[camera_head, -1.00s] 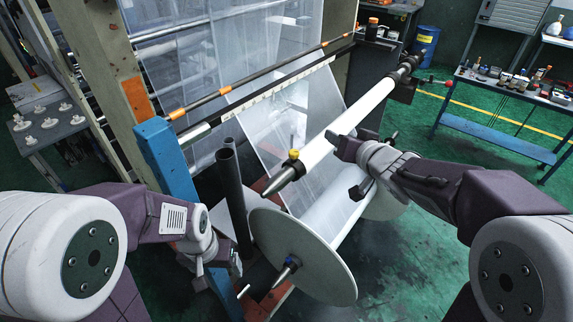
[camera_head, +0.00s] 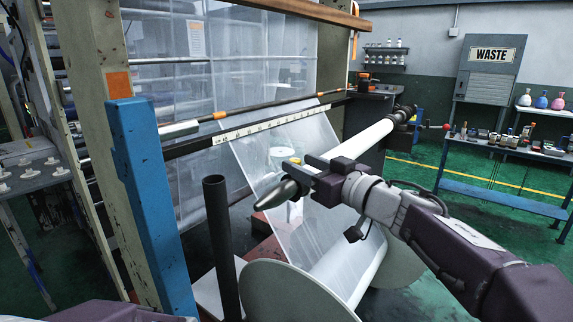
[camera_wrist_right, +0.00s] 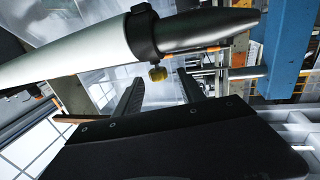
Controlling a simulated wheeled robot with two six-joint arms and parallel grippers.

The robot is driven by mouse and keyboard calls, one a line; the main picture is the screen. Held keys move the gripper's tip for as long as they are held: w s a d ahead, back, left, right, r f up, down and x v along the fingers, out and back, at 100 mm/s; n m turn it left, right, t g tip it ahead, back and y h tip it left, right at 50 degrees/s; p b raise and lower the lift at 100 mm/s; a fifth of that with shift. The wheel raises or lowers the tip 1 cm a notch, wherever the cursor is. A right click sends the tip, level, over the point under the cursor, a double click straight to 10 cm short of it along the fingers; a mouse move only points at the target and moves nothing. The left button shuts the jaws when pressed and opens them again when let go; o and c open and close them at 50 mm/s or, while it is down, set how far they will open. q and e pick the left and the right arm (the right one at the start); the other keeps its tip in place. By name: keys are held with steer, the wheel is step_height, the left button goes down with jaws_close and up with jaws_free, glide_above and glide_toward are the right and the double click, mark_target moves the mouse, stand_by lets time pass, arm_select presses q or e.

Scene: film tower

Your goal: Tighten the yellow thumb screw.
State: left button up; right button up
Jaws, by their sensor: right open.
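My right gripper (camera_wrist_right: 159,80) is open, with one finger on each side of the screw and a visible gap to both.
Clear film (camera_head: 310,150) slopes down behind the shaft to a lower roll with a round white flange (camera_head: 290,292). A dark upright tube (camera_head: 220,235) and a blue post (camera_head: 150,200) stand to the left. A blue workbench (camera_head: 500,192) is at the right.

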mark_target(291, 160)
steer(key=x, duration=0.5)
steer(key=shift+w+f, duration=0.2)
steer(key=shift+w, duration=0.05)
steer(key=shift+w+a+r, duration=0.1)
steer(key=shift+w+a, duration=0.2)
steer(key=shift+a, duration=0.05)
jaws_close()
steer(key=shift+m+t+h+b, duration=0.3)
steer(key=shift+h+b, duration=0.05)
steer(key=shift+h, duration=0.05)
